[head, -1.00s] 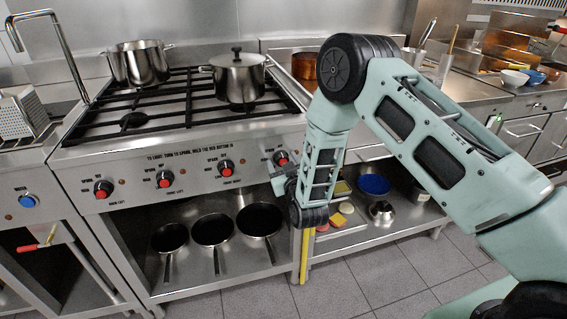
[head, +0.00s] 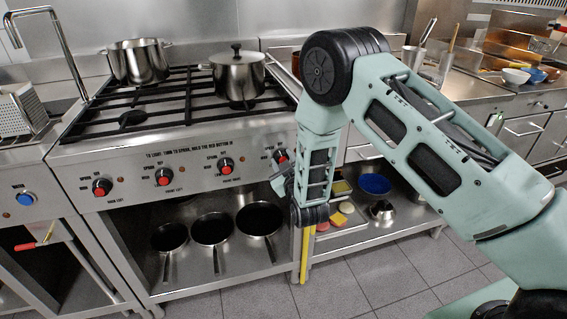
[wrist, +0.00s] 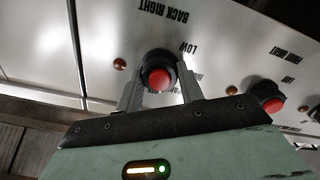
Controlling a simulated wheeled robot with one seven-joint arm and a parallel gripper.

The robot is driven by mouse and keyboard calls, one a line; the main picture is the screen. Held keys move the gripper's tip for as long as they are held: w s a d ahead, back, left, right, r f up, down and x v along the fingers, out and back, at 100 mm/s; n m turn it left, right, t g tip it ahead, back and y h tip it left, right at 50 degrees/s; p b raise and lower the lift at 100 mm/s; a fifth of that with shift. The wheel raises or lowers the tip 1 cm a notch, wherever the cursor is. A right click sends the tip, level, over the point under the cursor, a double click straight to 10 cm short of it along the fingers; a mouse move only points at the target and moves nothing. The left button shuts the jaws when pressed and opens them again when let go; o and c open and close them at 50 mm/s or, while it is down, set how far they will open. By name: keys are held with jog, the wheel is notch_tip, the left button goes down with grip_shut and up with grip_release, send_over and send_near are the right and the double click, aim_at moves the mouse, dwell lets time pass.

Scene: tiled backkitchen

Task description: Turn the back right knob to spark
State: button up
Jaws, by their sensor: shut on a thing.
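The back right knob (head: 281,156) is a round black knob with a red button, at the right end of the stove's front panel. In the wrist view the knob (wrist: 159,79) sits between my two fingers, under the upside-down label "BACK RIGHT". My gripper (wrist: 160,90) is shut on the knob, one finger on each side. In the head view my gripper (head: 279,174) is at the panel just below the knob's red button, partly hidden by my wrist. The word "LOW" shows beside the knob in the wrist view; its pointer is not clear.
Other red-buttoned knobs, including the front right knob (head: 226,166), line the panel to the left. A lidded pot (head: 238,78) and an open pot (head: 139,63) stand on the stove. Pans (head: 212,230) lie on the shelf below. The floor in front is clear.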

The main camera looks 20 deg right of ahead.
jog(key=shift+n+b, duration=0.45)
jog(key=shift+n, duration=1.75)
jog(key=o, duration=1)
jog(key=shift+s, duration=0.1)
jog(key=s+b, duration=0.1)
jog(key=s, duration=1.6)
jog(key=shift+s, duration=0.15)
